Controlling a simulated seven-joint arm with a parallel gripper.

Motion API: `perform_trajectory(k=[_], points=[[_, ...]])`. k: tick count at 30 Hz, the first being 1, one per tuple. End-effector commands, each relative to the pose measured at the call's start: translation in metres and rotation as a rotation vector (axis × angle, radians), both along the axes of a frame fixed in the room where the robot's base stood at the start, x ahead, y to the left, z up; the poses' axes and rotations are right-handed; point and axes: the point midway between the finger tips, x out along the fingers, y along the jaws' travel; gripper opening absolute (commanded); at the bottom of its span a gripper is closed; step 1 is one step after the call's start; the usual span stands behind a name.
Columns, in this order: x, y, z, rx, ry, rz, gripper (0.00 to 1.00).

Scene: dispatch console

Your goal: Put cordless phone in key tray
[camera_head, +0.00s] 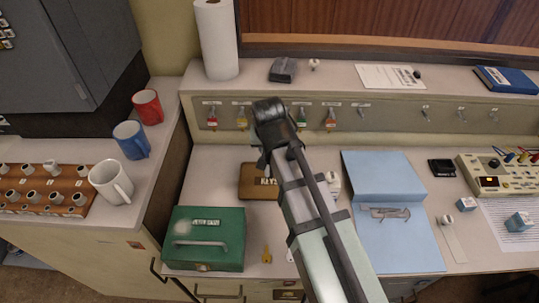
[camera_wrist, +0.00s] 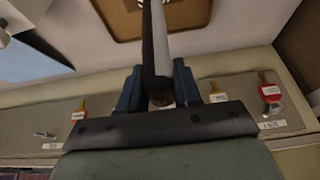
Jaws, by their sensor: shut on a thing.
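The key tray (camera_head: 246,190) is a brown tray marked KEYS, lying on the desk right of the green cash box; its right side is hidden behind my arm. Its brown rim also shows at the top of the wrist view (camera_wrist: 105,14). My gripper (camera_wrist: 158,82) is shut on a long, narrow dark and light-grey thing, seen edge-on, which I take to be the cordless phone (camera_wrist: 160,40). The phone's far end overlaps the tray in the wrist view; its height above it is unclear. In the head view my gripper (camera_head: 264,160) is mostly hidden by my wrist, above the tray's back edge.
A green cash box (camera_head: 205,240) stands left of the tray. Keys hang on the back panel (camera_head: 375,117) close behind my gripper. A blue folder (camera_head: 395,220) lies to the right. A white thing (camera_head: 333,184) is partly hidden beside my arm.

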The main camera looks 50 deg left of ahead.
Motion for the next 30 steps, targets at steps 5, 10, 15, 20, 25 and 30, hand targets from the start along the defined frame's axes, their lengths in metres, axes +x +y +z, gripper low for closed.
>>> perform_trajectory(k=[5,10,15,20,25,30], points=[[0.0,-0.001,-0.012,-0.001,0.0,0.0,0.0],[0.0,-0.001,-0.031,-0.001,0.0,0.0,0.0],[0.0,0.0,-0.037,0.0,0.0,-0.001,0.0],[0.0,0.0,-0.036,0.001,0.0,-0.001,0.0],[0.0,0.0,-0.04,0.0,0.0,0.0,0.0],[0.0,0.0,-0.039,0.0,0.0,0.0,0.49]])
